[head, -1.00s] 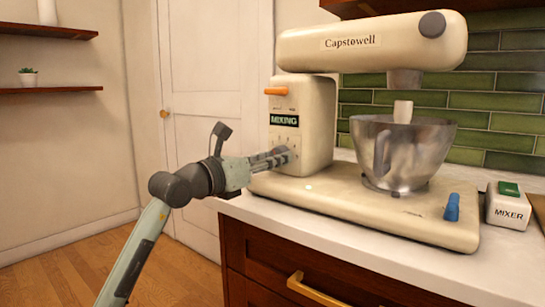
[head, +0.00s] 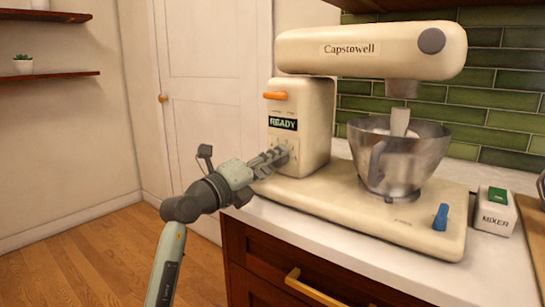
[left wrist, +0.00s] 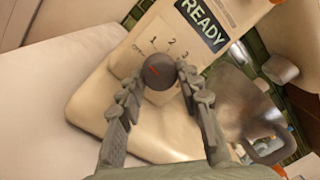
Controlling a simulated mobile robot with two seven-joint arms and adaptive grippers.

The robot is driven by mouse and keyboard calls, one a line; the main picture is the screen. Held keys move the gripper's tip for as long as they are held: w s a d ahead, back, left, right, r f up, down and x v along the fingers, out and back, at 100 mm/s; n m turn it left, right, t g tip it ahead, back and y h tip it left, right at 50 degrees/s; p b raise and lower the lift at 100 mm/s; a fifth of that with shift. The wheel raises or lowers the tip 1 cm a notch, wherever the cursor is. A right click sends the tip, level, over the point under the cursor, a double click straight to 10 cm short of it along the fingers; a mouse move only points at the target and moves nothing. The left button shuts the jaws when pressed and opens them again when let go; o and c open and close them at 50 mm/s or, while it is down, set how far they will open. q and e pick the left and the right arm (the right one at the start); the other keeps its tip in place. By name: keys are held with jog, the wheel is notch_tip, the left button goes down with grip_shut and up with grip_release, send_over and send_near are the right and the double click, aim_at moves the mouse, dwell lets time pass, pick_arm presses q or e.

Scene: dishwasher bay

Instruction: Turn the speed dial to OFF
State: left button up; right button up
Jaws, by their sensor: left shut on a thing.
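The cream stand mixer (head: 315,125) stands on the white counter, and its display (head: 283,123) reads READY. In the left wrist view the dark round speed dial (left wrist: 159,71) sits below the numbers 1, 2 and 3, with a red mark on its face pointing toward the left, on the side of the small OFF lettering. My left gripper (left wrist: 166,80) is shut on the dial, one finger on each side of it. In the head view the left gripper (head: 284,153) reaches the front of the mixer column and hides the dial. My right gripper is not in view.
The steel bowl (head: 395,160) sits under the mixer head. A blue lever (head: 441,217) is on the base, and an orange lever (head: 275,95) is on the column. A white MIXER box (head: 496,210) with a green top stands at right. Free counter lies before the base.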

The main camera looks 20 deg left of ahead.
pick_arm(q)
jog(key=shift+n, duration=0.7)
jog(key=o, duration=1.2)
jog(key=shift+c, duration=0.2)
jog(key=shift+f, duration=0.1)
jog(key=v, duration=0.7)
jog(key=shift+s, duration=0.15)
jog(key=shift+s+a+r, duration=0.1)
jog(key=shift+s+r, duration=0.1)
jog(key=shift+s, duration=0.2)
